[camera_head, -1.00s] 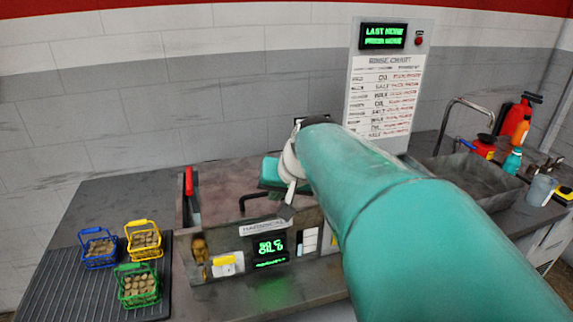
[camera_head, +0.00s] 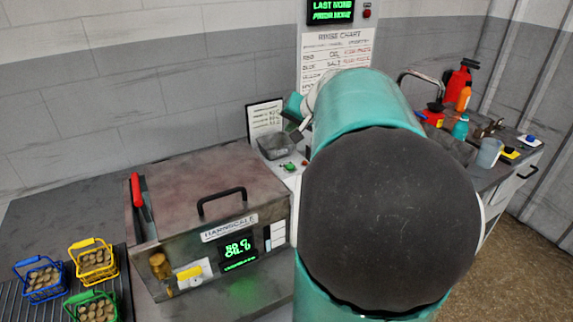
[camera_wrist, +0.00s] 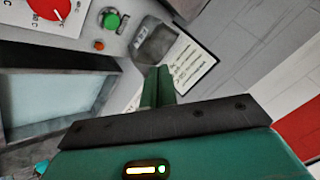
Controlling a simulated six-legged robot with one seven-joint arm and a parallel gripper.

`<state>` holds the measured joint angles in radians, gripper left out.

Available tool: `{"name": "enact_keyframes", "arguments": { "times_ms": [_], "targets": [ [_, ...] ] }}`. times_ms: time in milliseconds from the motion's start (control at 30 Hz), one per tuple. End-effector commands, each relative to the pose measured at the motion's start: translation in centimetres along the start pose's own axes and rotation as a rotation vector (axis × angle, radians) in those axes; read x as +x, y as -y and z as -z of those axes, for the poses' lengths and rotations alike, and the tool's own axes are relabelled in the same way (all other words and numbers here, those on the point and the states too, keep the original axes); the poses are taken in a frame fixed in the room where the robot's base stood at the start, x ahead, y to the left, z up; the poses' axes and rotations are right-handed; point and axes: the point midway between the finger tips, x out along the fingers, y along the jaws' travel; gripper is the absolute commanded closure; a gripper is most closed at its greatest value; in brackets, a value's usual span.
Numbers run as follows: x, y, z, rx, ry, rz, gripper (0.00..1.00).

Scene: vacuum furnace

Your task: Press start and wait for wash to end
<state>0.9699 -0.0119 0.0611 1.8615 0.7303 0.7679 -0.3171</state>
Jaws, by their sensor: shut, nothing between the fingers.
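The washer (camera_head: 215,190) is a grey metal box with a black handle on its top and a green-lit display (camera_head: 238,250) on its front. A green start-like button (camera_head: 290,166) sits on a pale panel to the right of the washer. The same green button shows in the wrist view (camera_wrist: 111,20), with a small orange button (camera_wrist: 99,45) and a red dial (camera_wrist: 48,8) near it. My gripper (camera_wrist: 157,82) is shut and empty, below and right of the green button in the wrist view and apart from it in the picture. In the head view my arm hides part of the panel.
Blue (camera_head: 42,280), yellow (camera_head: 94,262) and green (camera_head: 95,306) baskets of brown pieces stand at the left. A grey bin (camera_head: 277,147) and a framed card (camera_head: 265,118) stand behind the panel. The rinse chart (camera_head: 325,60) is on the wall side. Bottles and a cup (camera_head: 489,152) are at right.

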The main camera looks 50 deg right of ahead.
Motion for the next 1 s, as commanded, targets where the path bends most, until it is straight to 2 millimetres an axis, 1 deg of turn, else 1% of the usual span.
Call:
{"name": "enact_keyframes", "arguments": {
  "times_ms": [133, 267, 700, 833, 1000],
  "targets": [
    [0.4, -0.3, -0.4, 0.002, 0.002, 0.0, 1.0],
    [1.3, -1.0, -1.0, 0.002, 0.003, -0.001, 1.0],
    [5.5, -3.6, -3.7, 0.001, 0.003, 0.0, 1.0],
    [6.2, -4.1, -4.2, 0.001, 0.003, 0.0, 1.0],
    [6.4, -4.3, -4.4, 0.0, 0.002, -0.001, 1.0]
  ]
}}
